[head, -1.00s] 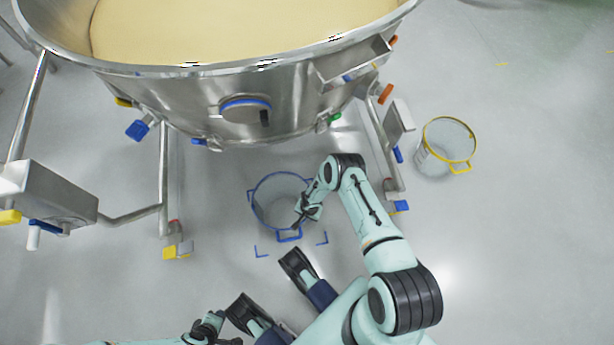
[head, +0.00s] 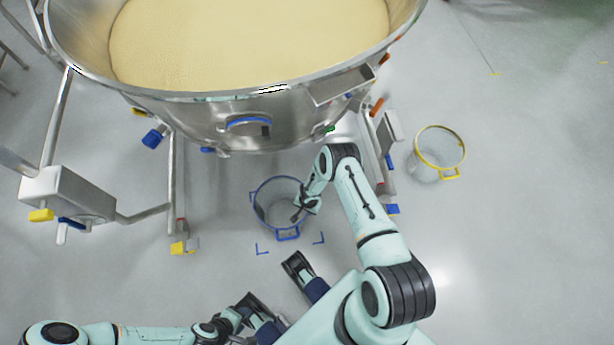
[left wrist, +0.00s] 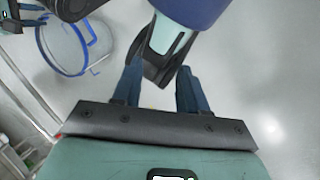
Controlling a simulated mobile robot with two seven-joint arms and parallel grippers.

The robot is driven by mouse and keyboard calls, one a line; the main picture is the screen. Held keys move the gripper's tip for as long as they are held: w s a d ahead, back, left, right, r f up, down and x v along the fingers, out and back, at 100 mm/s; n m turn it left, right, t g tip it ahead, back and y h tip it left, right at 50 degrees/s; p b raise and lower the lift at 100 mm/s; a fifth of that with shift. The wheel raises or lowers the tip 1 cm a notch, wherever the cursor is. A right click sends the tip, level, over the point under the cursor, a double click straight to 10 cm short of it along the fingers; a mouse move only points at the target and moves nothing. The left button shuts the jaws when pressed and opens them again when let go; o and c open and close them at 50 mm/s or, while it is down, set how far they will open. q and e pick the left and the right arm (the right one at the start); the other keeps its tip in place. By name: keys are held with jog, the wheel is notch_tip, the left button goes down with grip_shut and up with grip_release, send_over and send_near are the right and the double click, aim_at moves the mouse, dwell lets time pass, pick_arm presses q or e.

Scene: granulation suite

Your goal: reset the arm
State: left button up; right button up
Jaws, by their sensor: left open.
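My left arm comes in low from the left in the head view, and its gripper (head: 236,322) is small and dark there, beside my own base parts. In the left wrist view the left gripper (left wrist: 160,90) shows two dark blue fingers apart with nothing held between them. Part of my own body lies just beyond the fingers. My right arm reaches forward, and its gripper (head: 300,212) is at the right side of a clear bucket with a blue rim (head: 262,198). Whether it grips the bucket cannot be told. The bucket also shows in the left wrist view (left wrist: 62,48).
A large steel vessel (head: 200,108) of pale powder stands ahead, with legs and coloured valve handles. A yellow-rimmed bucket (head: 437,160) stands on the floor to the right. A steel box on a bar (head: 70,195) is at left. The floor at far right is clear.

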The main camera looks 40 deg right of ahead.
pick_arm(q)
jog(key=shift+s+d+r, duration=0.15)
jog(key=shift+s+r, duration=0.3)
pick_arm(e)
jog(key=shift+r, duration=0.45)
